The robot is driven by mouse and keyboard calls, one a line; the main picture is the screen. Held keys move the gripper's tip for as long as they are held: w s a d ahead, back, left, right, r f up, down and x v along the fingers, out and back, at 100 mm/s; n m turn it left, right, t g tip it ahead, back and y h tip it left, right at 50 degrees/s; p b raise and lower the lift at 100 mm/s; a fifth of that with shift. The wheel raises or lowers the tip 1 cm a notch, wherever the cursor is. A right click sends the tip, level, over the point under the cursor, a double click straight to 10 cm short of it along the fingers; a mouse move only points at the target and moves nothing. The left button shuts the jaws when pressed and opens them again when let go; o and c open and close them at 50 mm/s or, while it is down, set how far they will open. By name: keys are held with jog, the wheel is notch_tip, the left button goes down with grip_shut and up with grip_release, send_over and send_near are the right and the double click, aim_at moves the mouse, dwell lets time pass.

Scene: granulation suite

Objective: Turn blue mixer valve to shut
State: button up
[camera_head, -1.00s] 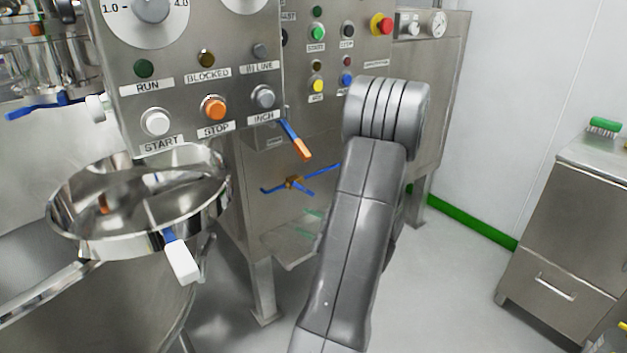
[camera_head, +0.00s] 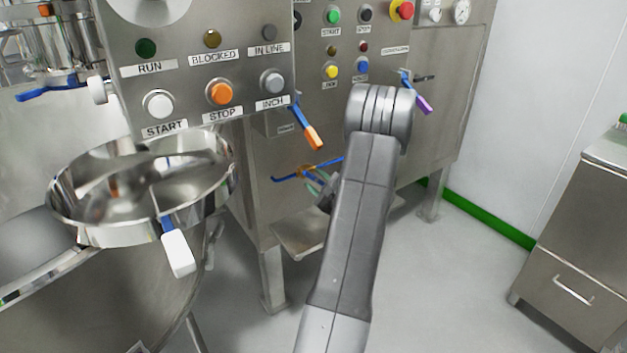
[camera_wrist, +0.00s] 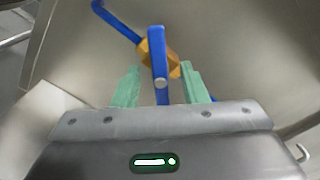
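The mixer valve with blue parts and a brass body (camera_head: 306,171) is low on the front of the steel cabinet, partly hidden by my arm in the head view. In the wrist view, its brass body (camera_wrist: 173,61) sits ahead of my gripper (camera_wrist: 160,69). A flat blue lever (camera_wrist: 159,68) points toward me between the two green fingers. The fingers are apart, with visible gaps on both sides of the lever. A bent blue bar (camera_wrist: 115,20) runs off to the upper left. In the head view, my gripper (camera_head: 318,183) is just below and right of the brass body.
An orange-gripped lever (camera_head: 308,130) hangs just above the valve, and a purple-gripped lever (camera_head: 420,99) is right of my arm. A steel bowl (camera_head: 85,232) with a white-gripped handle stands left. Floor is open right of my arm.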

jog(key=shift+x, duration=0.95)
jog(key=shift+c, duration=0.2)
grip_shut()
jog(key=shift+m, duration=0.3)
jog(key=m+p, duration=0.1)
jog(key=m, duration=0.3)
jog(key=shift+d+r, duration=0.1)
jog(key=shift+d+m+p, duration=0.1)
jog(key=shift+m+p, duration=0.5)
jog(key=shift+m, duration=1.5)
